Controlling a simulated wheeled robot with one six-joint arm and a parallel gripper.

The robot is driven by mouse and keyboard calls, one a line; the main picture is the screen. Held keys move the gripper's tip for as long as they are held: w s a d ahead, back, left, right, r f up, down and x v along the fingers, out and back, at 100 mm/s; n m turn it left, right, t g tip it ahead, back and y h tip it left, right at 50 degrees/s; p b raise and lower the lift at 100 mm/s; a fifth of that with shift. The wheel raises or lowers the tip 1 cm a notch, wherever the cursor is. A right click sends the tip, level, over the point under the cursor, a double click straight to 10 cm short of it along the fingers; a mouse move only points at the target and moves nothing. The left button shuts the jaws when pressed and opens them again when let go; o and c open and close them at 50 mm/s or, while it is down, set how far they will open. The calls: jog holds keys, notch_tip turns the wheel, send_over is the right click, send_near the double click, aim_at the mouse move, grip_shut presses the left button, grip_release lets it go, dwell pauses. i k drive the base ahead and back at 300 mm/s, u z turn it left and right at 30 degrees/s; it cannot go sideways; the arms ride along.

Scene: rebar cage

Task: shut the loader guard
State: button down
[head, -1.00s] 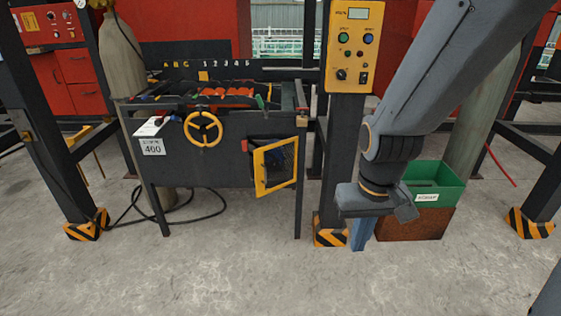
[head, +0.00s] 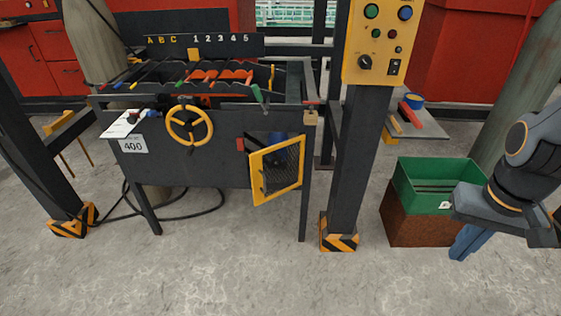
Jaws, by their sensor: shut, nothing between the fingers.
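The loader guard (head: 281,172) is a yellow-framed mesh door on the front right of the dark machine (head: 190,165). It stands swung outward, with part of the dark opening (head: 262,141) showing behind it. My gripper (head: 462,250) is at the right, with its blue fingers together, pointing down and empty. It is well to the right of the guard, in front of the green bin (head: 420,183), and touches nothing that I can see.
A dark post (head: 352,160) with a yellow control box (head: 378,40) and striped foot (head: 338,236) stands between the guard and my gripper. The green bin sits on a rusty box (head: 408,222). A yellow handwheel (head: 207,128) projects from the machine. The front floor is clear.

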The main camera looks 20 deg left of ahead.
aim_at(258, 179)
jog(key=u, duration=0.1)
jog(key=i, duration=0.6)
jog(key=u, duration=0.8)
jog(key=i, duration=0.45)
jog(key=u, duration=0.4)
